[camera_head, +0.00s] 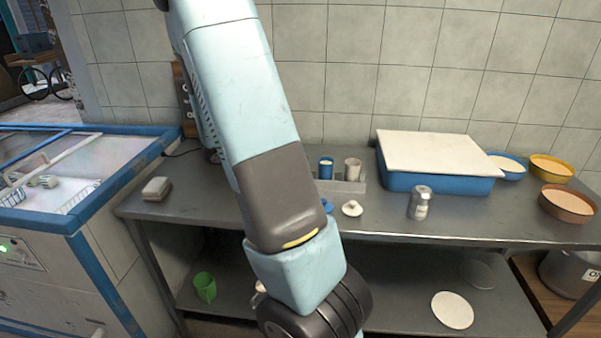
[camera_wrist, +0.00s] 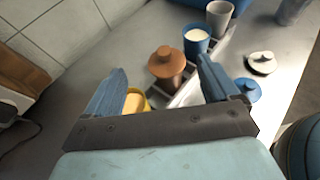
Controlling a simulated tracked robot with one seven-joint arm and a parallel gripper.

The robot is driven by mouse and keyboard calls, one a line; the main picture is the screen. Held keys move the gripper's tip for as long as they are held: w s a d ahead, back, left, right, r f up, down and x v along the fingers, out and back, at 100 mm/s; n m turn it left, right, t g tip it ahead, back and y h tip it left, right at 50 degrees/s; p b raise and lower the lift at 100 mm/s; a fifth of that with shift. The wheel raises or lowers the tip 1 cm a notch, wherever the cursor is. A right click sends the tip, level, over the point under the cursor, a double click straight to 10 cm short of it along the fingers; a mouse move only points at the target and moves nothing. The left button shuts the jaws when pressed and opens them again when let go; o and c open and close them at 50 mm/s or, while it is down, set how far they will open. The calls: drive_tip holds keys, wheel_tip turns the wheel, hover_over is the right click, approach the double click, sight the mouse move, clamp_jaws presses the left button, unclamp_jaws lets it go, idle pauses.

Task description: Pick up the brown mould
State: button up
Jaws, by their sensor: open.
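The brown mould (camera_wrist: 168,72), a small cup with a knobbed brown lid on it, stands upright in the wrist view, in a row with other cups. My gripper (camera_wrist: 161,70) is open, with its two blue fingers spread to the left and right of the mould in the picture. I cannot tell how far the fingertips are from it, and I see no contact. The gap between the fingers looks empty. In the head view my own arm hides the mould and the gripper.
A yellow cup (camera_wrist: 136,101) is near the left finger; a filled blue cup (camera_wrist: 197,40) and white cup (camera_wrist: 220,17) are beyond the mould. A blue lid (camera_wrist: 247,89) and white lid (camera_wrist: 262,62) lie right. A metal shaker (camera_head: 420,203) and covered blue tray (camera_head: 440,184) stand farther right.

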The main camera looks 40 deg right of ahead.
drive_tip(key=shift+s+f+x, duration=0.1)
drive_tip(key=shift+x, duration=1.8)
drive_tip(key=shift+s+f+x, duration=0.15)
drive_tip(key=shift+x, duration=1.75)
drive_tip(key=shift+a, duration=0.1)
drive_tip(key=c, duration=1.5)
